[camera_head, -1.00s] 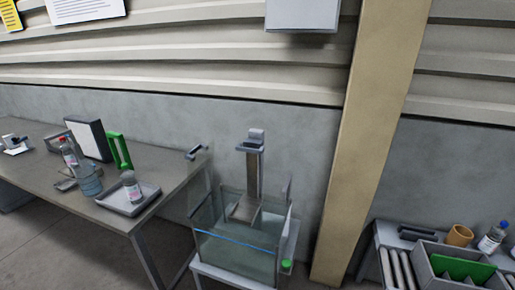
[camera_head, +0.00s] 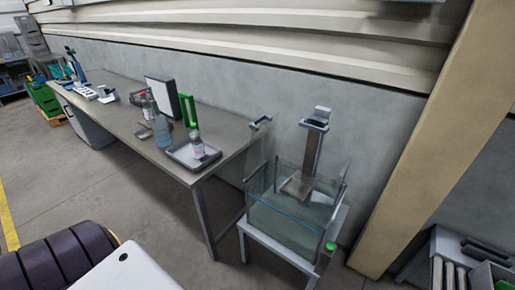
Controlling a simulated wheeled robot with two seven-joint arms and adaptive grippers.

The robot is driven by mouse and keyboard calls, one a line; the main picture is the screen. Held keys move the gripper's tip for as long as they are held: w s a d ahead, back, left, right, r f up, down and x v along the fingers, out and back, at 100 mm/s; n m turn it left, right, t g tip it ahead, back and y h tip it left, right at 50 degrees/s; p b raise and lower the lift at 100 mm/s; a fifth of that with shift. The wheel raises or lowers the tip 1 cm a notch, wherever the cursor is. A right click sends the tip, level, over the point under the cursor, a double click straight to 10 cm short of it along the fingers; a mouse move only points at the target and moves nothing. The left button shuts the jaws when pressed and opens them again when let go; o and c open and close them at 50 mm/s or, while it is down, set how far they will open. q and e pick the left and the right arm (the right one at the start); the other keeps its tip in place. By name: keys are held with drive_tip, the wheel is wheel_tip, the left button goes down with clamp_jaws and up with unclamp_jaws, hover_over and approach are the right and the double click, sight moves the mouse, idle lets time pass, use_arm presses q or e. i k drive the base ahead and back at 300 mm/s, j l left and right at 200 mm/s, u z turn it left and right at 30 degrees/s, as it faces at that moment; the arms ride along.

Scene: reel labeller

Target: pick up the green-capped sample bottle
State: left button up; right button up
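I cannot make out a bottle with a clearly green cap. A small green piece (camera_head: 330,246) sits at the front right corner of the glass tank (camera_head: 285,222); whether it is a bottle's cap I cannot tell. On the long bench a small clear bottle (camera_head: 197,147) with a greyish cap and a pinkish label stands upright in a grey tray (camera_head: 178,155). A bottle with a reddish cap (camera_head: 148,106) and a bluish clear bottle (camera_head: 161,132) stand to its left. Neither gripper is in view.
The long bench (camera_head: 118,124) runs along the wall, with a white panel (camera_head: 162,98) and a green frame (camera_head: 189,110) on it. A tan post (camera_head: 435,140) rises right of the tank. A green crate (camera_head: 43,98) stands far left. Open floor lies before the bench.

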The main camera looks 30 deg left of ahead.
sight(197, 143)
drive_tip(key=i+j, duration=0.1)
drive_tip(key=j, duration=0.55)
drive_tip(key=i+j, duration=0.1)
drive_tip(key=j, duration=0.5)
drive_tip(key=i+j, duration=0.1)
drive_tip(key=j, duration=0.55)
drive_tip(key=i+j, duration=0.1)
drive_tip(key=j, duration=0.5)
drive_tip(key=j+u, duration=0.15)
drive_tip(key=u, duration=0.8)
drive_tip(key=k, duration=0.05)
